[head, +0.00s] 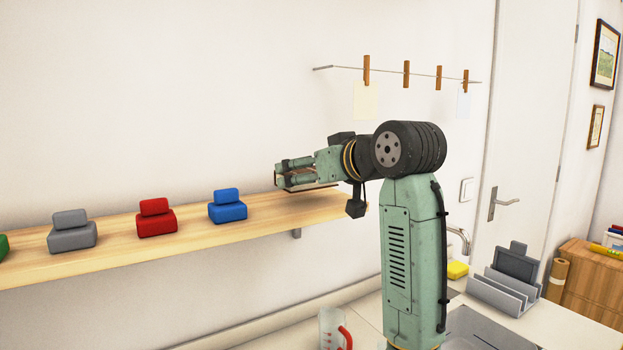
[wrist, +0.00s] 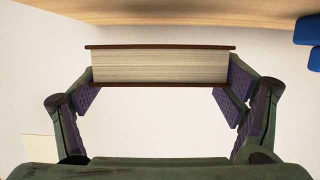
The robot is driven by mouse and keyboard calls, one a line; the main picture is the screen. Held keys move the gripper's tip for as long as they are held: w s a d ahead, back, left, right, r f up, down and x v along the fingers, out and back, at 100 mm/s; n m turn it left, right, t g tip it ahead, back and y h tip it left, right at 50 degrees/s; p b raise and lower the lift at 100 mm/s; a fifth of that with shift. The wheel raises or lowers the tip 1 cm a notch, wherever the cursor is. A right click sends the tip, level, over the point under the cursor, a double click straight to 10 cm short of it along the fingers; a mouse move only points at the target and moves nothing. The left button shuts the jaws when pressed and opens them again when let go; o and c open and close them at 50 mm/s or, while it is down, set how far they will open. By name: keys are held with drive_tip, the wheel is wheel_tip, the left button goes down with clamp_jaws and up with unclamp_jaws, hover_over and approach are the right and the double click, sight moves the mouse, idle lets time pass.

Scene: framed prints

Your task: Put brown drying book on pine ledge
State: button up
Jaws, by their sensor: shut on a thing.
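The brown drying book (wrist: 160,68) is between my gripper's fingers in the wrist view, with its cream page edges facing the camera and thin brown covers above and below. My gripper (wrist: 165,82) is shut on it, one finger at each end. In the head view my gripper (head: 294,175) is at the right end of the pine ledge (head: 270,223), close above its top. The book is mostly hidden there by the fingers. In the wrist view the ledge (wrist: 170,12) runs along the top edge; I cannot tell whether the book touches it.
Blue (head: 228,206), red (head: 156,218) and grey (head: 72,232) stacked blocks stand left on the ledge, with a green one at the picture edge. A line with wooden pegs (head: 406,74) hangs above right. A sink and grey rack (head: 505,290) are below right.

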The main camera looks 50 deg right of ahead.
sight(316, 187)
drive_tip(key=shift+f, duration=1.3)
drive_tip(key=shift+s+f, duration=0.1)
drive_tip(key=shift+f, duration=0.1)
drive_tip(key=o, duration=1.2)
drive_tip(key=shift+r+p, duration=0.25)
drive_tip(key=shift+p, duration=0.1)
drive_tip(key=shift+s+a+b, duration=0.1)
drive_tip(key=shift+s+b, duration=0.2)
drive_tip(key=shift+s, duration=0.05)
drive_tip(key=b+v, duration=0.3)
drive_tip(key=v, duration=0.8)
drive_tip(key=shift+s, duration=0.1)
